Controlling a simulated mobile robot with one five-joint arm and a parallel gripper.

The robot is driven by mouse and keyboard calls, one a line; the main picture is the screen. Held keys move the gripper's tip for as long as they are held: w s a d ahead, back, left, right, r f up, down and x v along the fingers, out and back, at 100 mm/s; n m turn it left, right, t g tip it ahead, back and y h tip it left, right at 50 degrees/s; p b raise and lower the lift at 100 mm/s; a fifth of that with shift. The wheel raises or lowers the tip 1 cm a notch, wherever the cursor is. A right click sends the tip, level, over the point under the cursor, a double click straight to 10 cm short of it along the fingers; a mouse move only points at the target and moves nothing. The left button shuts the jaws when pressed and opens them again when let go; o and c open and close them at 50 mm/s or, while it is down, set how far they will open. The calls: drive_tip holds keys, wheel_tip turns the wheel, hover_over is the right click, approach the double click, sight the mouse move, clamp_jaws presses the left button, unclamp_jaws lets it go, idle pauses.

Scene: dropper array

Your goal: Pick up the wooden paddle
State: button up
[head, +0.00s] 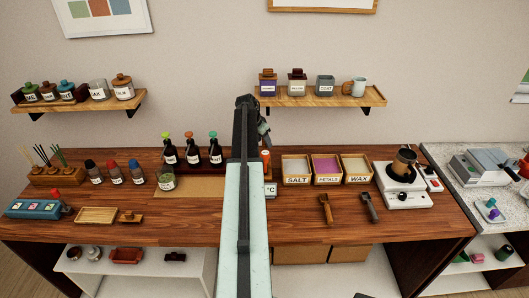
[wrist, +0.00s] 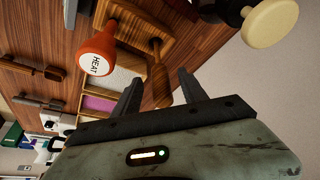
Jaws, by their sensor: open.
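A wooden paddle-like piece (wrist: 159,88) with a slim neck and a rounded end shows in the wrist view. It lies in line with the gap between the fingers of my gripper (wrist: 160,77). My gripper is open, and I cannot tell whether either finger touches the wood. In the head view my gripper (head: 264,138) is above the back of the counter, partly behind my arm.
Salt (head: 296,168), petals (head: 327,168) and wax (head: 356,168) boxes are to the right. A brown tool (head: 326,209) and dark tool (head: 370,207) lie in front. Dropper bottles (head: 192,153) stand left.

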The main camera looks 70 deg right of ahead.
drive_tip(key=shift+b+x, duration=0.4)
drive_tip(key=shift+x, duration=0.7)
drive_tip(key=shift+r, duration=0.15)
clamp_jaws()
drive_tip(key=shift+r+p, duration=0.15)
drive_tip(key=shift+p, duration=0.2)
